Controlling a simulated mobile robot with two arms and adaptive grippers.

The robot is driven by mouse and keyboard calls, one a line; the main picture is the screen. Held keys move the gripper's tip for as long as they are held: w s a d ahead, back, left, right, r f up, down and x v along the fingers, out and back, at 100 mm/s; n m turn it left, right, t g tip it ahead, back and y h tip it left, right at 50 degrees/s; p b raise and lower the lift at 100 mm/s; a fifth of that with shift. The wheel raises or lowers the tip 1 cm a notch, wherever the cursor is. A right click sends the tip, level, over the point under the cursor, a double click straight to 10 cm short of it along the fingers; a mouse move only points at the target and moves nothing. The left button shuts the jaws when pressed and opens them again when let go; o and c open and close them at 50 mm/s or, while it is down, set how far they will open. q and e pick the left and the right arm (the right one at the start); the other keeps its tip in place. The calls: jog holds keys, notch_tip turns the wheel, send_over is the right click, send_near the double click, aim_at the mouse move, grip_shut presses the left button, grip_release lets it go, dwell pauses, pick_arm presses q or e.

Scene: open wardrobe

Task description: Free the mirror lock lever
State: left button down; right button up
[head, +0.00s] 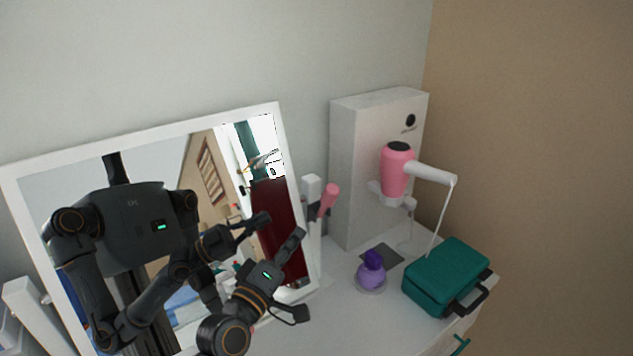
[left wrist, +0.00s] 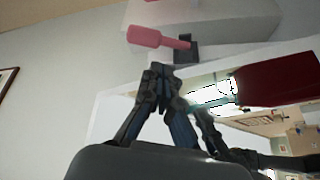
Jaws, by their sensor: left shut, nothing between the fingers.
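The mirror lock lever (head: 329,196) is a pink handle on a dark bracket at the white post by the mirror's right edge. It tilts up in the head view. In the left wrist view the lever (left wrist: 149,37) shows side-on, and its thin end meets the dark bracket (left wrist: 187,51). The white-framed mirror (head: 283,142) leans at the left. My left gripper (head: 300,233) is shut and empty, below and left of the lever. In the left wrist view its fingertips (left wrist: 160,70) meet just below the lever, apart from it. My right gripper is not seen directly.
A white cabinet (head: 361,150) with a pink hair dryer (head: 397,172) stands right of the lever. The mirror reflects my body and arms.

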aim_at(327, 203)
pick_arm(q)
jog(key=w+d+r+t+p, duration=0.1)
jog(key=w+d+r, duration=0.3)
jog(key=w, duration=0.5)
jog(key=shift+w+r+n+p, duration=0.25)
jog(key=shift+r+n+p, duration=0.05)
jog(key=shift+r+n, duration=0.1)
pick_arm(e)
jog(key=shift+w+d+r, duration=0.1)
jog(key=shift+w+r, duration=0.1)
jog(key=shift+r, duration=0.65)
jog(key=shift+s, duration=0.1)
